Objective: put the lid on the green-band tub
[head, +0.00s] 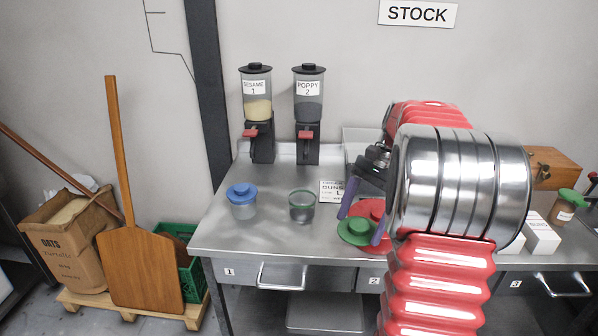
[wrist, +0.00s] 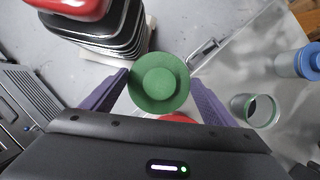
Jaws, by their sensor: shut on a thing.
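The green lid (head: 356,231) is a round disc with a raised knob. My gripper (head: 359,229) is shut on it, with a purple finger on either side. In the wrist view the lid (wrist: 160,83) sits between the fingertips (wrist: 159,80). The green-band tub (head: 302,207) is a clear, open tub with a green rim, standing upright on the steel bench to the left of the lid. It also shows in the wrist view (wrist: 262,111), to the right of my gripper. The lid and tub are apart.
A blue-lidded tub (head: 241,204) stands left of the green-band tub. A red round thing (head: 372,208) lies behind and below the held lid, partly hidden. Two dispensers, sesame (head: 257,108) and poppy (head: 308,108), stand at the back. The steel bench (head: 265,238) is clear in front of the tubs.

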